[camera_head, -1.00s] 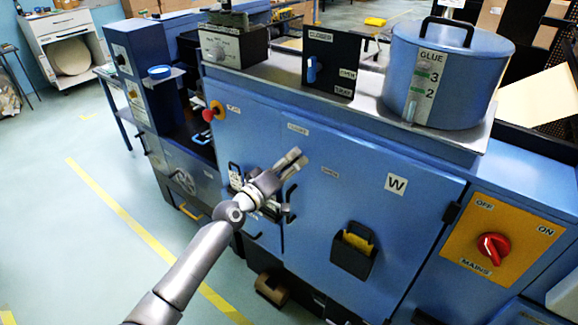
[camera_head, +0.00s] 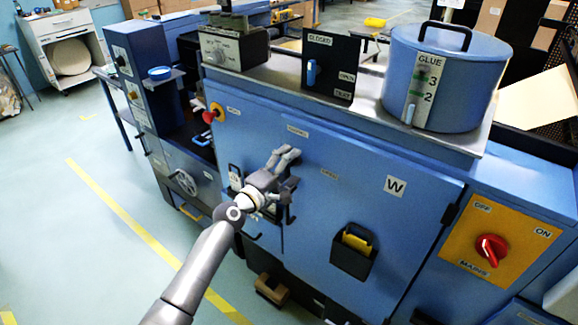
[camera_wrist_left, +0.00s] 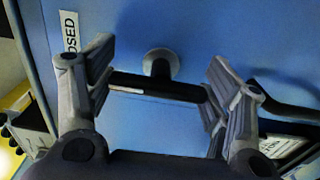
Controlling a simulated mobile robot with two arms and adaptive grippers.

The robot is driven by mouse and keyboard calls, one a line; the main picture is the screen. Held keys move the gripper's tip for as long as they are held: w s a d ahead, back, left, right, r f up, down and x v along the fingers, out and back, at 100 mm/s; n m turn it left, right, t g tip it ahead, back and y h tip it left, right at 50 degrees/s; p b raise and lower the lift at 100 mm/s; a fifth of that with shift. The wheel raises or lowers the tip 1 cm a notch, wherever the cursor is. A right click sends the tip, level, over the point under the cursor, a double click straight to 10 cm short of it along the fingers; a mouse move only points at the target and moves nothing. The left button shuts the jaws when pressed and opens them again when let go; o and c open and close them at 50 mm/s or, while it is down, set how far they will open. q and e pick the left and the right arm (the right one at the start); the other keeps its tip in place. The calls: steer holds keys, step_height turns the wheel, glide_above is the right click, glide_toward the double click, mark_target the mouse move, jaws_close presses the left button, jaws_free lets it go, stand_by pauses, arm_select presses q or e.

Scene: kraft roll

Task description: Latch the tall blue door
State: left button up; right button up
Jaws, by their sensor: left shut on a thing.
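The tall blue door (camera_head: 345,205) with a W label is on the front of the blue machine and looks flush with it. Its latch handle (camera_wrist_left: 160,86) is a black bar on a round grey boss in the left wrist view; in the head view my gripper mostly hides it. My left gripper (camera_head: 287,153) is at the door's upper left. Its two fingers are shut on the bar, one at each end, in the wrist view. A CLOSED label (camera_wrist_left: 69,45) is left of the bar. My right gripper is not in view.
A black pocket (camera_head: 352,250) sticks out from the door. A red knob (camera_head: 209,116) is left of the door and a red mains switch (camera_head: 491,250) is right of it. A blue glue pot (camera_head: 455,75) stands on top. Floor at the left is clear.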

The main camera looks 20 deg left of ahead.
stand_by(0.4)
arm_select(q)
steer(key=o, duration=1)
steer(key=shift+o, duration=0.2)
steer(key=v, duration=1.2)
